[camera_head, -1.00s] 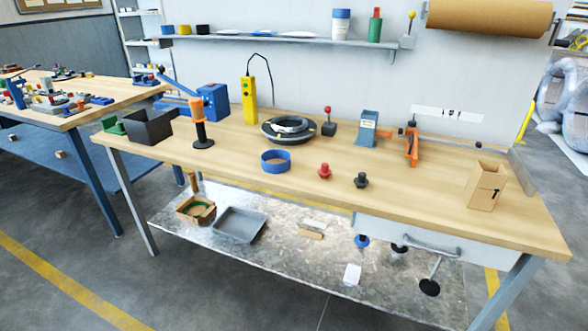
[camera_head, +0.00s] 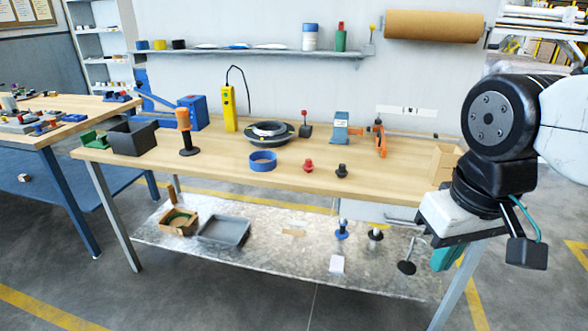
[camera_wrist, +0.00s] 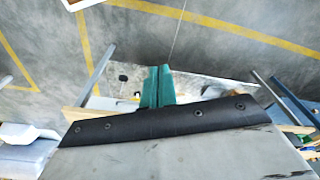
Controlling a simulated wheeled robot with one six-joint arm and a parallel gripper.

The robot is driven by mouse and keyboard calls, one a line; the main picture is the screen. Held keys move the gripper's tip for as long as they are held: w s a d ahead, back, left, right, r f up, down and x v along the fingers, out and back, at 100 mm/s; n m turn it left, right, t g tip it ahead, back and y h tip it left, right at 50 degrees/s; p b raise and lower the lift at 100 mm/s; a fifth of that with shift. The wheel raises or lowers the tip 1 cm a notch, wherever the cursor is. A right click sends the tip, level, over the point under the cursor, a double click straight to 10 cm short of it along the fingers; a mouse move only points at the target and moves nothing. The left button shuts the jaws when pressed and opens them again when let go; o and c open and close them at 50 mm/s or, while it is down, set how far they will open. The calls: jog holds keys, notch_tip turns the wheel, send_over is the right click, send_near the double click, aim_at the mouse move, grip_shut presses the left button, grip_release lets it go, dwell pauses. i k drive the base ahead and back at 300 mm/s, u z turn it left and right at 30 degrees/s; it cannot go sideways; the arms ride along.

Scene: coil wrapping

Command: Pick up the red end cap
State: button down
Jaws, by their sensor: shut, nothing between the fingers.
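The red end cap (camera_head: 308,165), a small knob on a wider base, stands on the wooden bench top near its front edge in the head view. A similar black cap (camera_head: 342,171) stands just to its right. My gripper (camera_head: 446,258) is at the right of the head view, low in front of the bench and well away from the red cap. In the wrist view its teal fingers (camera_wrist: 158,72) lie side by side, shut, with nothing between them. The red cap cannot be made out in the wrist view.
A blue ring (camera_head: 262,161) stands left of the red cap, with a dark coil (camera_head: 270,131) behind it. An orange-handled tool (camera_head: 186,132) and a dark bin (camera_head: 133,138) are further left. A cardboard box (camera_head: 445,167) sits at the right, partly hidden by my arm.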

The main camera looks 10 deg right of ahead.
aim_at(307, 167)
jog(key=u, duration=1.5)
jog(key=i, duration=1.6)
jog(key=z, duration=3.4)
